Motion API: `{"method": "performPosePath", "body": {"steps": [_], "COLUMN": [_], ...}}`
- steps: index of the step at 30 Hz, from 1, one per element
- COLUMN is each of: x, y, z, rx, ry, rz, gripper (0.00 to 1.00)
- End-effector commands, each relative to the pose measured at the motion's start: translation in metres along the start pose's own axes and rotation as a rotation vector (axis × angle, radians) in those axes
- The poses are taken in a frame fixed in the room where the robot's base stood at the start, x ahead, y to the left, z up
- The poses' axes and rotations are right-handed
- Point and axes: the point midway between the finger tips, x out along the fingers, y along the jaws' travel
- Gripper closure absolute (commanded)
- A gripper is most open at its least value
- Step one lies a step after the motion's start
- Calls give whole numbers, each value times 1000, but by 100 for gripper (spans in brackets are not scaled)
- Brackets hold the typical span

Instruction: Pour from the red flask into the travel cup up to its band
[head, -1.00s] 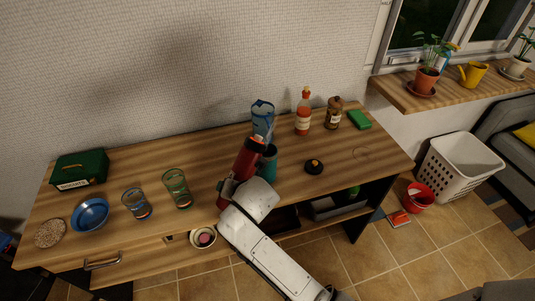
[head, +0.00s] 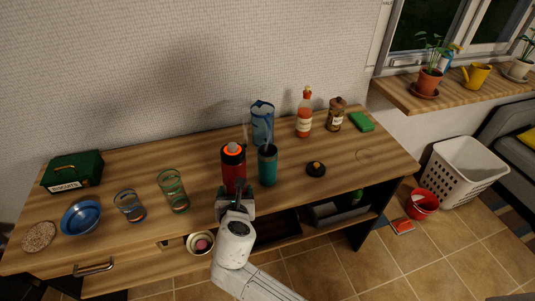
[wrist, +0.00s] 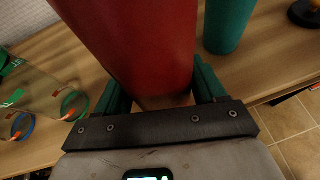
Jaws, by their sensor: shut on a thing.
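The red flask (head: 233,172) is upright at the front of the wooden counter, its open top showing an orange ring. My gripper (head: 235,203) is shut around the lower part of the flask; the wrist view shows the red body (wrist: 145,45) between the two green-padded fingers (wrist: 160,95). I cannot tell whether its base touches the counter. The teal travel cup (head: 268,168) stands upright just right of the flask, apart from it. Faint pale wisps rise above both. The cup's band and liquid level cannot be made out. The cup also shows in the wrist view (wrist: 228,25).
A blue jug (head: 262,122) stands behind the cup. A dark round lid (head: 316,169) lies to its right. Two glasses (head: 130,206) (head: 173,190) and a blue bowl (head: 81,218) stand to the left. Sauce bottle (head: 304,115) and brown jar (head: 335,117) stand at the back right.

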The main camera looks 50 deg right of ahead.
Motion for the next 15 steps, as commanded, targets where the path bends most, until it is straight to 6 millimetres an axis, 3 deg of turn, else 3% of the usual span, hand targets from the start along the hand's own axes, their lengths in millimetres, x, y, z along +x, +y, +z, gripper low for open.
{"method": "performPosePath", "body": {"steps": [8,15], "x": [1,-8], "y": [-1,-1], "z": [3,22], "rx": [-43,-46], "ry": [-52,-53], "rz": [-18,-19], "gripper": [87,87]}}
